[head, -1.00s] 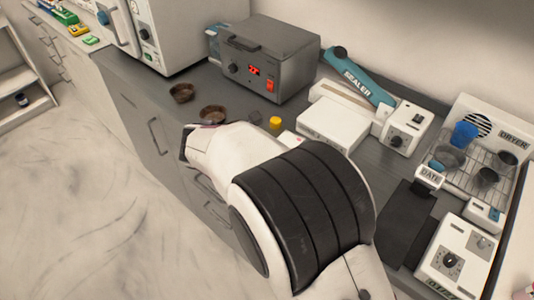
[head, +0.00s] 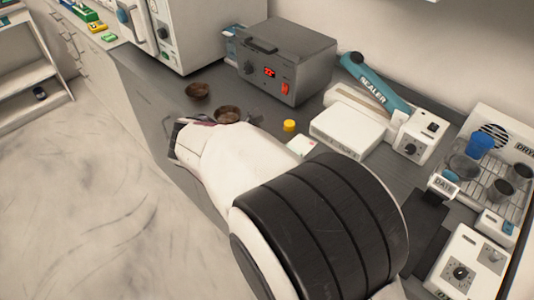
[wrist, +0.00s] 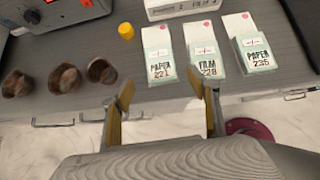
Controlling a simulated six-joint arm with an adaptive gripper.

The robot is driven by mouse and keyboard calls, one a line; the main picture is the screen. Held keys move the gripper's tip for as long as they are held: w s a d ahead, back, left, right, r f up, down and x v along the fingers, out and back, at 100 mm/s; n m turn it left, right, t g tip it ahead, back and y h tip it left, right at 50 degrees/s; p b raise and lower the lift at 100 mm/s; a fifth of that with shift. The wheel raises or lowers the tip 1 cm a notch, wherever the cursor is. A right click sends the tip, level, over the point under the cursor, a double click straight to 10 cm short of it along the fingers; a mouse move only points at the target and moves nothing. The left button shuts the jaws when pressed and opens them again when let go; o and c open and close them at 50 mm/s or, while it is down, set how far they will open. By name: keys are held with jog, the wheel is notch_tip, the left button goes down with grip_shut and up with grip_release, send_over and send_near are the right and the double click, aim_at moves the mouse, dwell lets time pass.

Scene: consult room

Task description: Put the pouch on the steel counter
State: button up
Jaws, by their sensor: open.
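Three white and pale green packets lie side by side on the grey counter (wrist: 65,48) in the wrist view: one marked PAPER 221 (wrist: 158,55), one marked FILM 228 (wrist: 206,48), one marked PAPER 235 (wrist: 250,45). I cannot tell whether one of them is the task's pouch. My gripper (wrist: 162,88) is open and empty, its yellowish fingers apart at the counter's front edge, near the PAPER 221 and FILM 228 packets. In the head view my arm hides the fingertips and most of the packets.
Several brown bowls (wrist: 66,78) and a yellow cap (wrist: 126,31) are left of the packets. Behind stand a grey box with a red display (head: 280,60), a blue sealer (head: 375,85) and a white box (head: 347,130). A drying rack (head: 485,180) is at right. A dark red round thing (wrist: 262,135) is below the edge.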

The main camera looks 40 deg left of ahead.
dwell(0.4)
jog(key=w+d+r+m+g+h, duration=0.1)
jog(key=w+d+r+m, duration=0.25)
jog(key=d, duration=0.45)
jog(key=w+d+r+m+g, duration=0.1)
jog(key=w+d+r+m, duration=0.25)
jog(key=d, duration=0.45)
jog(key=w+d+r+m+h, duration=0.1)
jog(key=w+d+r+m, duration=0.15)
jog(key=d+m, duration=0.4)
jog(key=s+d+r+m+g, duration=0.15)
jog(key=d+m, duration=0.25)
jog(key=d, duration=0.6)
jog(key=s+d+r+m+g, duration=0.1)
jog(key=s+d+r+m, duration=0.2)
jog(key=d, duration=0.7)
jog(key=s+d+f+m+t+y, duration=0.1)
jog(key=s+d+m, duration=1.2)
jog(key=m, duration=0.3)
jog(key=shift+s+d+f+y, duration=0.3)
jog(key=shift+s+d, duration=0.1)
jog(key=shift+s, duration=0.3)
